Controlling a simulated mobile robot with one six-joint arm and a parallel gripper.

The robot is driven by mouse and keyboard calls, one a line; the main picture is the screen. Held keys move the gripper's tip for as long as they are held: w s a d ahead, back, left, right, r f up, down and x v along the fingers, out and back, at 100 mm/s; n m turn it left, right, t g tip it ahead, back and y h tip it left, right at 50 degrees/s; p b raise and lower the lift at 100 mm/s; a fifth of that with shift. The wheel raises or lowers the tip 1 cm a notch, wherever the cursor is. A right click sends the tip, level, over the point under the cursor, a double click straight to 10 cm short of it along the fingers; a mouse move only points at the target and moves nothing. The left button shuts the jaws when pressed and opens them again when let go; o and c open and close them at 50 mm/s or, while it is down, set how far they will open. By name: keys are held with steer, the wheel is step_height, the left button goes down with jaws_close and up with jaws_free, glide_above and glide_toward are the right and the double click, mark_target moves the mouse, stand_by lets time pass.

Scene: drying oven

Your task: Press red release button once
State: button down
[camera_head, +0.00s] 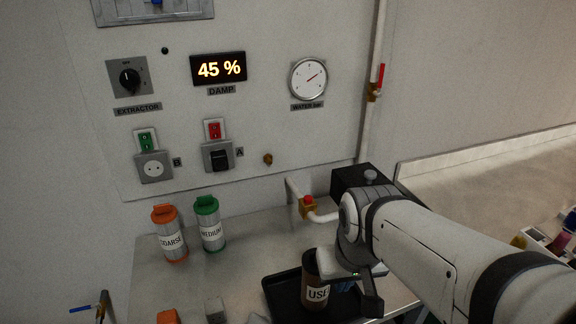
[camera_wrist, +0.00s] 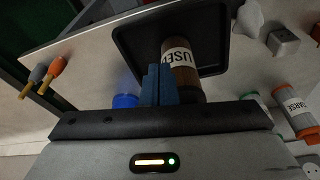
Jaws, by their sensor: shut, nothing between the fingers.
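A red button (camera_head: 308,199) sits on a brass fitting (camera_head: 309,208) in the white pipe at the back of the bench, below the wall panel. I cannot make it out in the wrist view. My gripper (camera_head: 346,286) is in front of and to the right of it, low over the black tray. Its blue fingers (camera_wrist: 160,86) are together with nothing between them. They are close beside a brown canister labelled "USE" (camera_head: 313,296), which also shows in the wrist view (camera_wrist: 180,62); whether they touch it I cannot tell.
The canister stands on a black tray (camera_head: 275,292). An orange-lidded canister (camera_head: 170,243) and a green-lidded canister (camera_head: 209,232) stand to the left. A black box (camera_head: 352,181) is right of the pipe. The bench left of the fitting is clear (camera_head: 258,232).

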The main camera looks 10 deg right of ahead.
steer(key=shift+a, duration=0.1)
steer(key=shift+m+t+y, duration=0.3)
steer(key=shift+t+y, duration=0.1)
steer(key=shift+y, duration=0.3)
steer(key=w+r+p, duration=0.1)
steer(key=w, duration=0.1)
steer(key=w+a+r+p, duration=0.2)
steer(key=w+r, duration=0.1)
steer(key=shift+w+a, duration=0.15)
steer(key=shift+w, duration=0.15)
steer(key=w+a+r+m+t+y+p, duration=0.1)
steer(key=w+r+t, duration=0.1)
steer(key=w, duration=0.6)
step_height(320, 180, up, 4)
steer(key=f+m+t+p, duration=0.1)
steer(key=m+t+p, duration=0.1)
steer(key=m+t, duration=0.15)
glide_above(310, 203)
steer(key=shift+r+m, duration=0.25)
steer(key=shift+f+b, duration=0.1)
steer(key=shift+b, duration=0.2)
step_height(310, 203, down, 7)
steer(key=b, duration=0.6)
steer(key=shift+f, duration=0.2)
steer(key=shift+f+b, duration=0.65)
steer(key=shift+b, duration=0.3)
steer(key=shift+f, duration=0.1)
steer(key=shift+f+b, duration=0.3)
steer(key=shift+b, duration=0.3)
